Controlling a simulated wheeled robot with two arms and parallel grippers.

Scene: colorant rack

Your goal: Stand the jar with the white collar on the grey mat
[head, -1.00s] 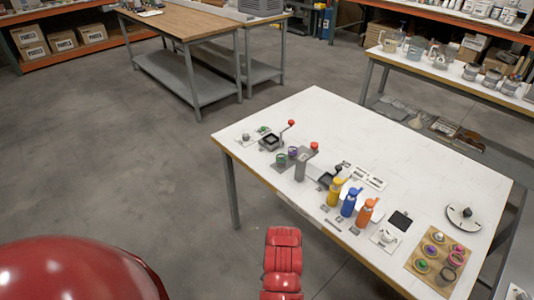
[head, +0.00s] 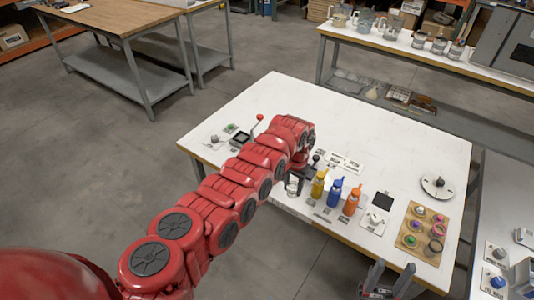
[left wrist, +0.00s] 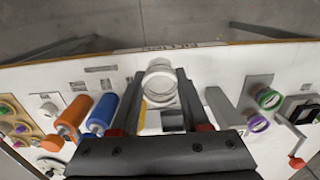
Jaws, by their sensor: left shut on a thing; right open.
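The jar with the white collar (left wrist: 160,82) is clear and pale; it is between the fingers of my left gripper (left wrist: 160,104) in the left wrist view. The gripper is shut on it. In the head view my left arm reaches over the table and hides most of this gripper; a pale patch under the wrist may be the jar. A grey mat (left wrist: 258,82) shows beside the green-collared jar (left wrist: 268,97) and purple-collared jar (left wrist: 256,121). My right gripper (head: 385,283) is open and empty in front of the table's near edge.
Yellow (head: 318,184), blue (head: 335,191) and orange (head: 352,199) bottles stand right of my left gripper. A dark square pad (head: 383,200) and a wooden board (head: 407,240) with several collared jars lie further right. The table's far middle (head: 385,140) is clear.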

